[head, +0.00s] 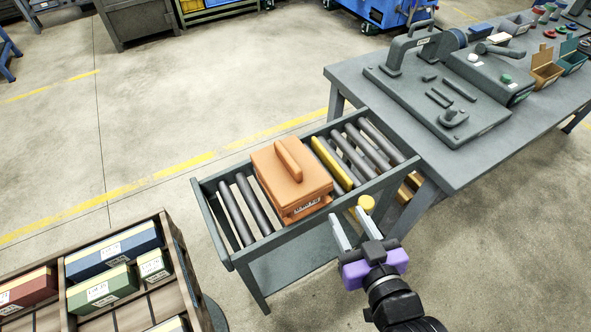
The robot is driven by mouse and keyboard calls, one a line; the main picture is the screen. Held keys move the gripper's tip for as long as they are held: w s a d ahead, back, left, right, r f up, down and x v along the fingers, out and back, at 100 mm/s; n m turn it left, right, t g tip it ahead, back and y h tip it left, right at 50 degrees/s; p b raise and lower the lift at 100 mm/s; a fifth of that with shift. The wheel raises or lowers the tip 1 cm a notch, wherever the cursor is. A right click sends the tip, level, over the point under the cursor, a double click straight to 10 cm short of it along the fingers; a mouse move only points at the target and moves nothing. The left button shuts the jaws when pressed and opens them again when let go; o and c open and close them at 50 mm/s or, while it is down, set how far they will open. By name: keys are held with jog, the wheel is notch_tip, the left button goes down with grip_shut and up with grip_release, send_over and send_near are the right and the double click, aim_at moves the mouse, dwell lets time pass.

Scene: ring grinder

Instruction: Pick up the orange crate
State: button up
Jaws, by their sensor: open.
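The orange crate (285,186) sits on the dark rollers of a small roller stand (221,251) in the middle of the head view. It has a closed lid with a raised orange handle bar on top and a label on its front side. My gripper (353,229) is open and empty, at the lower right of the crate and near the front rail of the stand. Its two pale fingers point up in the picture, apart from the crate. The crate's far sides are hidden.
A yellow roller (332,163) lies just right of the crate. A workbench (359,93) with a grey machine (445,108) stands at right. A wooden rack (180,266) with labelled boxes is at lower left.

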jog(key=n+y+p, duration=0.2)
send_near(288, 159)
jog(key=shift+g, duration=0.4)
jog(key=w+r, duration=0.1)
jog(key=w+d+r, duration=0.1)
jog(key=w, duration=0.1)
jog(key=shift+w+d, duration=0.15)
jog(key=shift+w, duration=0.2)
jog(key=shift+w+a+r+g, duration=0.1)
jog(key=shift+w+a+g, duration=0.25)
jog(key=shift+a, duration=0.35)
jog(key=f, duration=0.1)
jog(key=f+g, duration=0.1)
jog(key=shift+s+a+f+n, duration=0.2)
jog(key=shift+s+f+n, duration=0.05)
jog(key=shift+s+n, duration=0.15)
jog(key=shift+w+a+f, duration=0.2)
jog(key=shift+p+x, duration=0.65)
jog(key=shift+x, duration=2.9)
grip_shut()
jog(key=shift+r, duration=0.15)
